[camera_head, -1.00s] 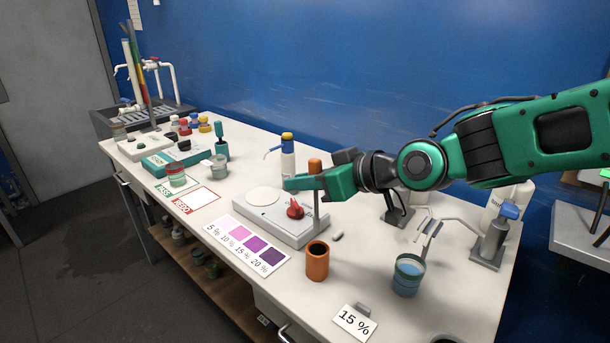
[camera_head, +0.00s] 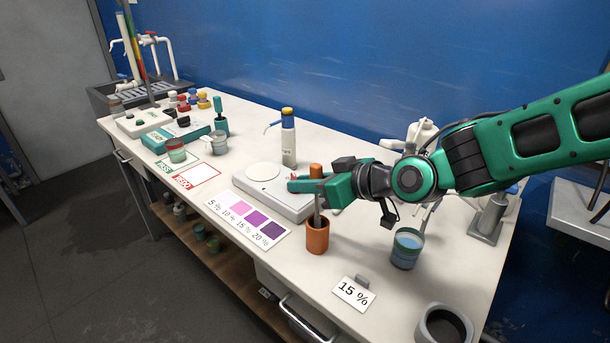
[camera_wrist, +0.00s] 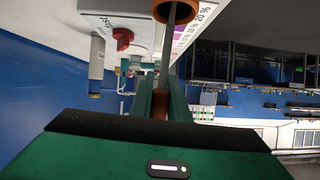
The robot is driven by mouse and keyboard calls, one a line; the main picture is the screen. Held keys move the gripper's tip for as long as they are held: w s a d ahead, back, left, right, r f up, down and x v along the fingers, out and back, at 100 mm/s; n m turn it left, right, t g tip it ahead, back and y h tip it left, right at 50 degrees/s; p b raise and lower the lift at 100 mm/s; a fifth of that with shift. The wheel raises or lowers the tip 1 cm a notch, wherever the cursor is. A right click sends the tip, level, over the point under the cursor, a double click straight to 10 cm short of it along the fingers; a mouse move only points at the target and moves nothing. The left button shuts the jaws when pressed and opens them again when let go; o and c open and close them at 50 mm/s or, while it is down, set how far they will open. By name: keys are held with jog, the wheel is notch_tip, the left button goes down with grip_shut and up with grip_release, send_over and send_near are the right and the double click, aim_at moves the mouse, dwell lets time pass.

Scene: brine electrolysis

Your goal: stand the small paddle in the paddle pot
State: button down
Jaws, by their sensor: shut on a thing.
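The small paddle has an orange handle end (camera_head: 316,171) and a thin grey shaft (camera_head: 317,204). My gripper (camera_head: 310,186) is shut on it just below the orange end and holds it upright. The paddle pot (camera_head: 317,239) is an orange cylinder standing on the bench, directly below my gripper. The shaft runs down into the pot's mouth, where its lower end is hidden. In the wrist view the shaft (camera_wrist: 170,45) runs from my fingers to the orange pot rim (camera_wrist: 190,10).
A grey stirrer plate (camera_head: 265,200) with a red knob is behind the pot. The colour chart (camera_head: 248,222) lies left. A glass of blue liquid (camera_head: 405,250) and the 15 % card (camera_head: 353,293) are on the right. A grey ring-shaped holder (camera_head: 430,330) is at the front edge.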

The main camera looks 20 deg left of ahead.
jog(key=shift+f, duration=1.9)
jog(key=c, duration=1.6)
grip_release()
jog(key=shift+d, duration=0.1)
send_near(314, 198)
jog(key=shift+w+a+f, duration=0.7)
jog(key=shift+a+f, duration=0.1)
jog(key=shift+a, duration=0.15)
